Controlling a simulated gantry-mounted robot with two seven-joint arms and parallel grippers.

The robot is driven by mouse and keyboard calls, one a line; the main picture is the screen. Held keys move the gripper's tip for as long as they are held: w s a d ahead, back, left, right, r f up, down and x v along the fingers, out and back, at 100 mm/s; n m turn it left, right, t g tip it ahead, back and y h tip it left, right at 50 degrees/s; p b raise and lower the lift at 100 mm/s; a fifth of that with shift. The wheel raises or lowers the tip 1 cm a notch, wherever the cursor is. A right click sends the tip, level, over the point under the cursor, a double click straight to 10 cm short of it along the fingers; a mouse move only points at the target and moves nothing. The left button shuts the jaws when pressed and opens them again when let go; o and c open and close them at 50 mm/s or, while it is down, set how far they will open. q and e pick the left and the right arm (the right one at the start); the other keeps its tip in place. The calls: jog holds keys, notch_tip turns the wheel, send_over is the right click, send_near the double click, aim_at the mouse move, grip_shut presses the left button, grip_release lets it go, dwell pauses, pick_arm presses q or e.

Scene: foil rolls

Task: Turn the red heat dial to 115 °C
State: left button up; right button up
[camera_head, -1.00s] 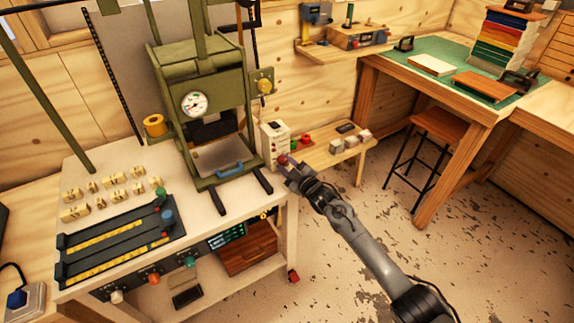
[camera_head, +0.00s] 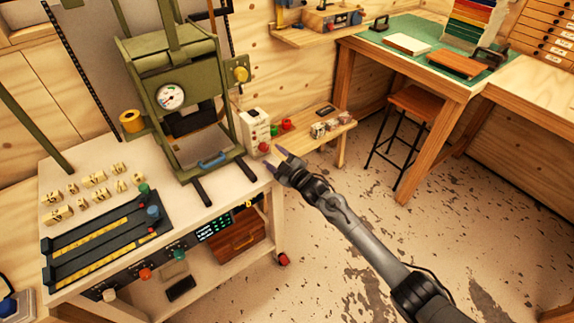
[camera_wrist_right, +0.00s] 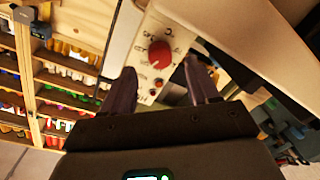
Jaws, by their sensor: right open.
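The red heat dial (camera_wrist_right: 159,53) is a round knob with a pale mark, on a white panel (camera_wrist_right: 150,85) with printed markings around it. The numbers are too blurred to read, so I cannot tell its setting. In the head view the dial (camera_head: 264,147) shows small on the front of a white box (camera_head: 254,128) beside the green press. My right gripper (camera_head: 275,160) is open and empty, just in front of the dial and apart from it. In the wrist view its two fingers (camera_wrist_right: 160,80) stand either side below the dial. My left gripper is not in view.
The green press (camera_head: 180,100) stands on the white bench left of the box. Its blue handle (camera_head: 212,160) is near. A low wooden shelf (camera_head: 300,145) with small blocks is at the right. A stool (camera_head: 415,105) and open floor lie further right.

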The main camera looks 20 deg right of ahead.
jog(key=p+v, duration=0.1)
jog(key=v, duration=0.6)
jog(key=shift+p, duration=0.3)
jog(key=shift+f, duration=0.1)
